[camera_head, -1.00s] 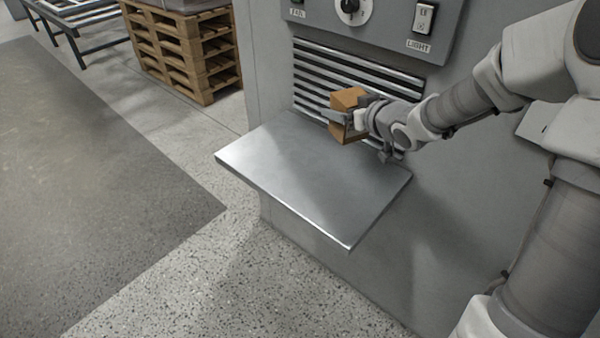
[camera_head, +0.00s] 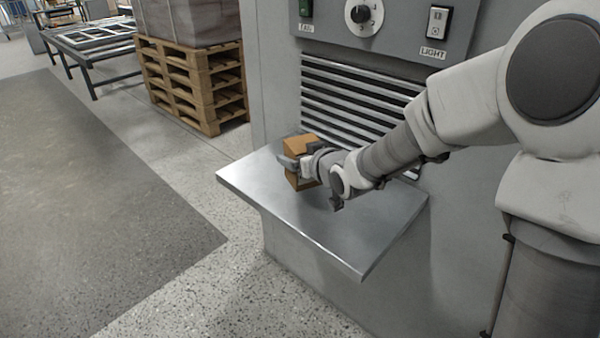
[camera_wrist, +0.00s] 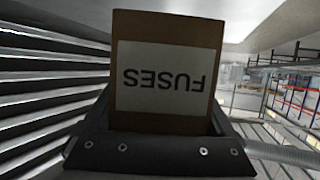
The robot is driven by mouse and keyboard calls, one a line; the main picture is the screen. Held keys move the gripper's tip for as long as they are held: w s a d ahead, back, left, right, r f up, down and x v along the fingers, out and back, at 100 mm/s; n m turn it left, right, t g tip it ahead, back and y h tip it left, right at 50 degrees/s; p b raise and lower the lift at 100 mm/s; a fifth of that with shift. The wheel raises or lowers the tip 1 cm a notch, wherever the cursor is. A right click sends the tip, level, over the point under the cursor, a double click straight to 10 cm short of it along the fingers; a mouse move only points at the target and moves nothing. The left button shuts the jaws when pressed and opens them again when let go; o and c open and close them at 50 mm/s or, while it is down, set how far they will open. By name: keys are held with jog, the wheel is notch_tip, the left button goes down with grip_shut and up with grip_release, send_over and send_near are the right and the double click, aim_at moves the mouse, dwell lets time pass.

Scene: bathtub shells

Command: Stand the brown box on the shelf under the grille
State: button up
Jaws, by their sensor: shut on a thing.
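The brown box (camera_head: 301,144) is upright at the back left part of the metal shelf (camera_head: 340,226), in front of the grille (camera_head: 352,100). My gripper (camera_head: 297,164) is shut around the box from the right. Whether the box's base touches the shelf I cannot tell for sure. In the wrist view the box (camera_wrist: 165,28) fills the middle, and its white label reads FUSES upside down. The gripper (camera_wrist: 162,125) shows below the box there, and the grille slats (camera_wrist: 45,90) run along the left.
Above the grille is a panel with a dial (camera_head: 361,14) and a LIGHT switch (camera_head: 436,22). The shelf's front and right parts are bare. Stacked pallets (camera_head: 196,85) stand on the floor to the left, beyond the shelf.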

jog(key=shift+f+b, duration=0.6)
jog(key=shift+f, duration=1.1)
jog(key=shift+f, duration=0.25)
jog(key=o, duration=1.4)
jog(key=shift+r, duration=0.1)
jog(key=shift+r, duration=0.25)
jog(key=p+v, duration=0.4)
jog(key=v, duration=0.6)
jog(key=shift+s+d+r, duration=0.2)
jog(key=shift+s, duration=0.1)
jog(key=shift+s+d+r, duration=0.1)
jog(key=shift+s+d, duration=0.15)
jog(key=shift+s, duration=0.3)
